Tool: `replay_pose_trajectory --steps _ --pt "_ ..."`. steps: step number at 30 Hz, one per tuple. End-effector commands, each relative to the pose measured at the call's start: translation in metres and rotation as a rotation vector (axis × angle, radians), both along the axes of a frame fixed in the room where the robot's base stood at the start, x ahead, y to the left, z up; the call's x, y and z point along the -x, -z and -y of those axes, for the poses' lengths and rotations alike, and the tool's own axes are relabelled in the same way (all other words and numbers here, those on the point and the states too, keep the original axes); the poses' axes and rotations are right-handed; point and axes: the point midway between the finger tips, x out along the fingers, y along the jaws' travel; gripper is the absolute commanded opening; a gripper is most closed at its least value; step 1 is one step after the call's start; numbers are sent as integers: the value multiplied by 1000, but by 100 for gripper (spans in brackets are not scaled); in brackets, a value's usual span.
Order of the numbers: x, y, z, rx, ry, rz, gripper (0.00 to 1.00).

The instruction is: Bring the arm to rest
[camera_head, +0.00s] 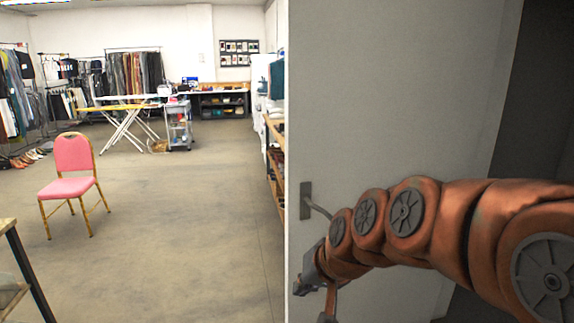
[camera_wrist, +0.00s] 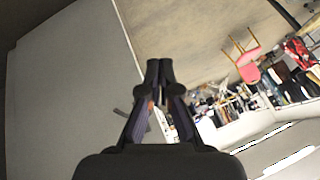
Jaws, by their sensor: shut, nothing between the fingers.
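My orange arm reaches in from the right of the head view, bent and stretched toward the left, in front of a pale door (camera_head: 400,80). My gripper (camera_wrist: 159,68) shows in the wrist view with its fingertips together and nothing between them. In the head view the arm's end is low, near the door's left edge, just below the door handle (camera_head: 306,201). The fingertips are hard to make out there. I cannot tell whether the gripper touches the door.
A pink chair (camera_head: 72,172) stands on the open floor at left. A dark-legged table (camera_head: 22,265) cuts the lower left corner. Clothes racks (camera_head: 135,72), an ironing board (camera_head: 120,108) and a grey trolley (camera_head: 178,126) are at the back. Shelves (camera_head: 275,160) line the doorway's far right.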

Motion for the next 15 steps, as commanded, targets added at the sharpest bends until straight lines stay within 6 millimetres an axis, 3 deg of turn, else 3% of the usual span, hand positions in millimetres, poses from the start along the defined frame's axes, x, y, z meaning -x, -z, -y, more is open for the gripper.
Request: replay_pose_trajectory --steps 1,9,15 --pt "24 11 16 41 -7 -50 0" --pt "158 65 95 247 -40 -359 0" --pt "237 83 136 342 -37 -542 0"
